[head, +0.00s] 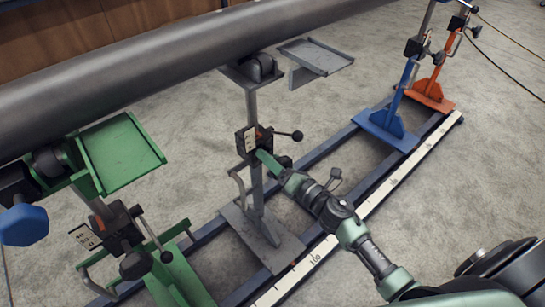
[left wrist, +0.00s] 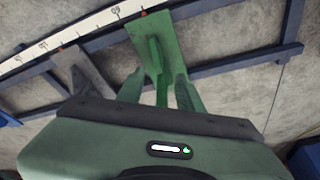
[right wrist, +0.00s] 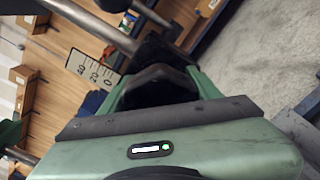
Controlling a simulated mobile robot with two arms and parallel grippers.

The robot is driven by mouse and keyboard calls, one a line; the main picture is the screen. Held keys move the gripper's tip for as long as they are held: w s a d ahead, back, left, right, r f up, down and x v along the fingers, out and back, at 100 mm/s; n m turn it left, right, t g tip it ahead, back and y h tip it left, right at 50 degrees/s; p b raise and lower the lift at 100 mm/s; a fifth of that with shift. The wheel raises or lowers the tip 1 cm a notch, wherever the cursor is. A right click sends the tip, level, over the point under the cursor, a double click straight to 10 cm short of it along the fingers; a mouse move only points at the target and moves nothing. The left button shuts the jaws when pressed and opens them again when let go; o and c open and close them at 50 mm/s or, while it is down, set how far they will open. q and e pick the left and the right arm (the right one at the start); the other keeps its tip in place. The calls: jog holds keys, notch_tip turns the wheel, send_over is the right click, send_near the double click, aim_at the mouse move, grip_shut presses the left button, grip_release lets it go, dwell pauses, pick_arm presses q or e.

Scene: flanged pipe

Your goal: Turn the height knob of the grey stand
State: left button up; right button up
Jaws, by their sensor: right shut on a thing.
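The grey stand (head: 253,190) is in the middle of the head view, upright under the large pipe, with a black clamp block and a small scale on its post. My right gripper (head: 266,157) is at that block. In the right wrist view its green fingers (right wrist: 160,88) are shut on the black height knob (right wrist: 162,76), one on each side. The knob is mostly hidden by the gripper in the head view. My left gripper (left wrist: 160,92) shows only in the left wrist view, its fingers apart and empty above the green stand's base (left wrist: 150,45).
A lever with a black ball (head: 297,135) sticks out close to my right gripper. The green stand (head: 120,155) is at left, blue (head: 390,115) and orange (head: 432,85) stands at right. A blue rail and white ruler (head: 350,216) run along the floor. The pipe (head: 150,55) crosses above.

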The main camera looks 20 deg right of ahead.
pick_arm(q)
jog(key=shift+p+x, duration=0.4)
jog(key=shift+x, duration=1.55)
pick_arm(e)
jog(key=shift+m, duration=1.3)
pick_arm(q)
jog(key=shift+s+f, duration=0.1)
jog(key=shift+s, duration=0.05)
pick_arm(e)
jog(key=o, duration=1.4)
jog(key=shift+c, duration=0.2)
pick_arm(q)
jog(key=shift+f, duration=0.1)
pick_arm(e)
jog(key=v, duration=0.7)
jog(key=shift+s+d, duration=0.15)
jog(key=shift+s, duration=0.25)
pick_arm(q)
jog(key=shift+d, duration=0.1)
